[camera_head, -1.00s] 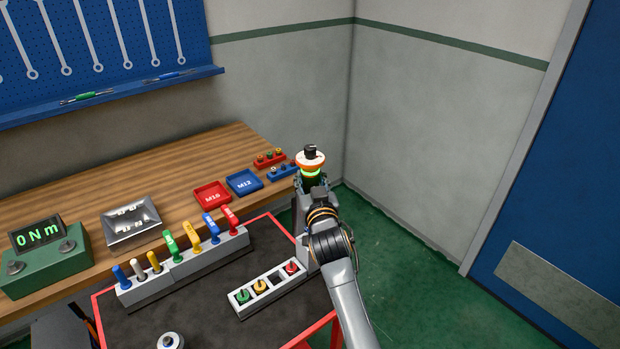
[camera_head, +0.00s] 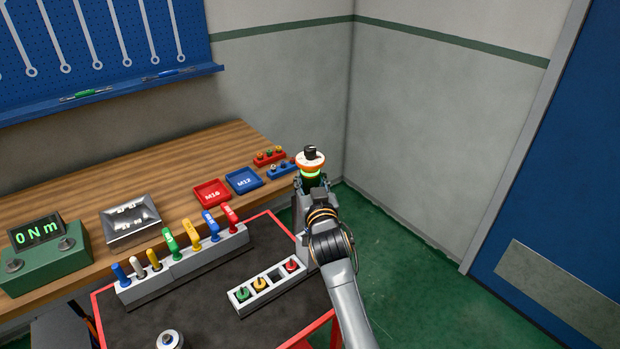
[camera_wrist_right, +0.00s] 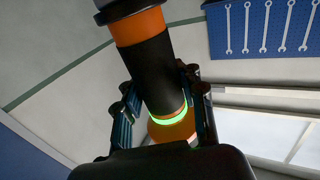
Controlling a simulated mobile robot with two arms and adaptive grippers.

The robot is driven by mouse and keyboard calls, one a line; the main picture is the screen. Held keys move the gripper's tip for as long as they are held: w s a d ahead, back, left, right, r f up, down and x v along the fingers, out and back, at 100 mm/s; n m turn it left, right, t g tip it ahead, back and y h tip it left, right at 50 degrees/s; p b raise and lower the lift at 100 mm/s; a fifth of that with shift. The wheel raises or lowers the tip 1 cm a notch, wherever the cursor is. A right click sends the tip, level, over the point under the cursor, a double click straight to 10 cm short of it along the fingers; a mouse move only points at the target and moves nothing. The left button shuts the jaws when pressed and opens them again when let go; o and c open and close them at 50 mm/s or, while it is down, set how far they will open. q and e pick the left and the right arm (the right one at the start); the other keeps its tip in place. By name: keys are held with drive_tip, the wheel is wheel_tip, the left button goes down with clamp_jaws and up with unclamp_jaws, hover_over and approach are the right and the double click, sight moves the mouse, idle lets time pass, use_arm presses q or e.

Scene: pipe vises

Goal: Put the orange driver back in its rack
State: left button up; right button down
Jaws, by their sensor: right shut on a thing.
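The orange driver (camera_head: 311,162) has an orange and white top with a black tip, and a glowing green ring. My right gripper (camera_head: 311,183) is shut on it and holds it up in the air, beyond the cart's right side. In the right wrist view the driver (camera_wrist_right: 148,68) shows a black body between orange parts, with the fingers of my right gripper (camera_wrist_right: 162,108) on both sides of it. A light grey rack (camera_head: 250,303) on the cart holds green, yellow and red pieces, with one empty square slot between yellow and red. My left gripper is not in view.
A longer grey rack (camera_head: 205,258) with several coloured handles stands on the cart (camera_head: 185,308). The wooden bench (camera_head: 85,214) behind holds red (camera_head: 211,194) and blue trays (camera_head: 244,180), a metal tray (camera_head: 131,221) and a green "0 Nm" box (camera_head: 45,266). A wall corner lies beyond my right gripper.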

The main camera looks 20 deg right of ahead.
drive_tip(key=shift+f+b, duration=1.8)
drive_tip(key=shift+f, duration=0.5)
idle(2.1)
drive_tip(key=shift+a+f+b, duration=0.15)
drive_tip(key=shift+f+b, duration=1.05)
drive_tip(key=shift+f, duration=0.35)
idle(1.0)
drive_tip(key=shift+f, duration=0.15)
idle(0.4)
